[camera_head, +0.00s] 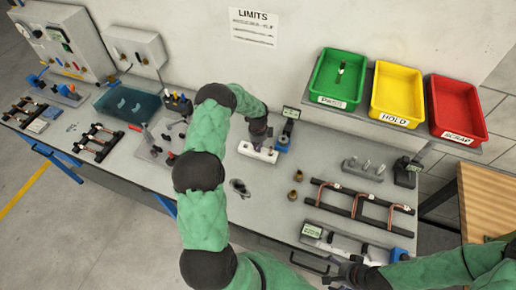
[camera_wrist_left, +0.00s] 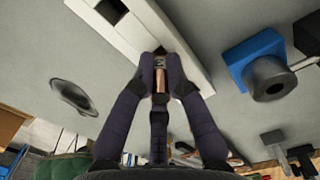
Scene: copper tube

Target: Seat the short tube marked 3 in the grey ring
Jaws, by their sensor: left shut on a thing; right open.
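My left gripper (camera_head: 259,137) is shut on a short copper tube (camera_wrist_left: 160,80), directly over a white block (camera_head: 258,153) on the bench. In the left wrist view the tube stands between the fingers, its far end at a dark square opening of the white block (camera_wrist_left: 185,65). I cannot tell whether the end is inside the opening, and no number is readable. The grey ring (camera_head: 240,187) lies on the bench nearer the front; it also shows in the left wrist view (camera_wrist_left: 72,94). My right gripper (camera_head: 345,271) is open and empty at the bench's front right.
A blue device (camera_head: 284,141) stands right beside the white block. Brass fittings (camera_head: 295,185), a copper tube rack (camera_head: 360,204) and a grey holder with pegs (camera_head: 363,169) lie to the right. Green (camera_head: 337,103), yellow (camera_head: 397,117) and red (camera_head: 458,134) trays sit behind. Bare bench surrounds the ring.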

